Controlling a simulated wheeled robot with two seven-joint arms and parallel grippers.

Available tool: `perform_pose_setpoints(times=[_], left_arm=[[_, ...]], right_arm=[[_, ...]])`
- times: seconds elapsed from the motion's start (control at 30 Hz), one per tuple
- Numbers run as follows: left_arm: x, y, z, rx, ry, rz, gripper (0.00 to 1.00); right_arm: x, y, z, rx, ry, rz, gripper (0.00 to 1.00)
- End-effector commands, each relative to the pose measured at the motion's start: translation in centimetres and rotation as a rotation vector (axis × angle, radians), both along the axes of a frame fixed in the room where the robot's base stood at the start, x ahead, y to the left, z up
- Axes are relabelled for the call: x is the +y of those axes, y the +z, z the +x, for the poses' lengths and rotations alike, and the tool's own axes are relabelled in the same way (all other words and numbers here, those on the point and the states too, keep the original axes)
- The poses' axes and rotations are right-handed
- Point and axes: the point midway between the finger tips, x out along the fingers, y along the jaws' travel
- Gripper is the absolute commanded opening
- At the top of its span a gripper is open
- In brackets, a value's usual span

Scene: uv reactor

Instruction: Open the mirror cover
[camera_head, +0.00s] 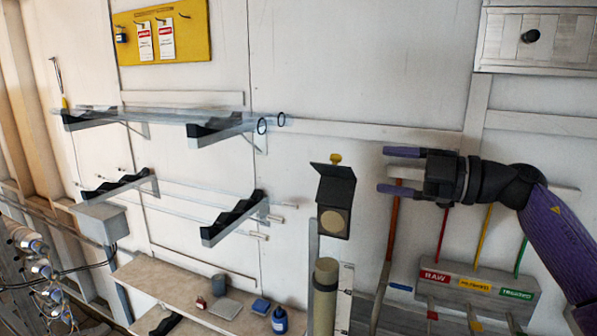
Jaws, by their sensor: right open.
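A black box-shaped mirror housing (335,208) stands on a grey post near the middle of the view, with a round beige disc on its front face. A black flap (331,170) at its top carries a small yellow knob (336,158). The flap looks tilted; I cannot tell how far it is open. My right gripper (385,170) is to the right of the housing, apart from it, at about the flap's height. Its two purple fingers point left, spread apart and empty. My left gripper is not in view.
A beige cylinder (326,285) stands below the housing. Glass tubes rest on black wall brackets (235,215) at left. A bench (180,290) holds small bottles. Coloured pipes run to a labelled block (478,290) below my right arm. A drawer box (535,40) is at top right.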

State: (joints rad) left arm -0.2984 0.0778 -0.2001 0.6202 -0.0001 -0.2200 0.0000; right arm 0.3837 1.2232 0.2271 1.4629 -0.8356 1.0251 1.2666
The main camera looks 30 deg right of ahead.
Motion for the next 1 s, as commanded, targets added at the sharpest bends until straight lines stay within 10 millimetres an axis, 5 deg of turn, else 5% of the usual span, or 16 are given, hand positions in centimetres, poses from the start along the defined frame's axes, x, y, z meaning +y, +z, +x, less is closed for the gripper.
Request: perform_pose_setpoints(times=[0.4,0.87,1.0], left_arm=[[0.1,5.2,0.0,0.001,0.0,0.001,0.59],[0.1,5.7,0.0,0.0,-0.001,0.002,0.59],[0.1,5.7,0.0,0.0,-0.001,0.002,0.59]], right_arm=[[5.1,0.8,5.8,-0.002,0.002,0.005,0.71],[6.4,0.2,7.4,-0.001,-0.001,0.001,0.71],[6.3,0.2,7.4,-0.001,-0.001,0.001,0.43]])
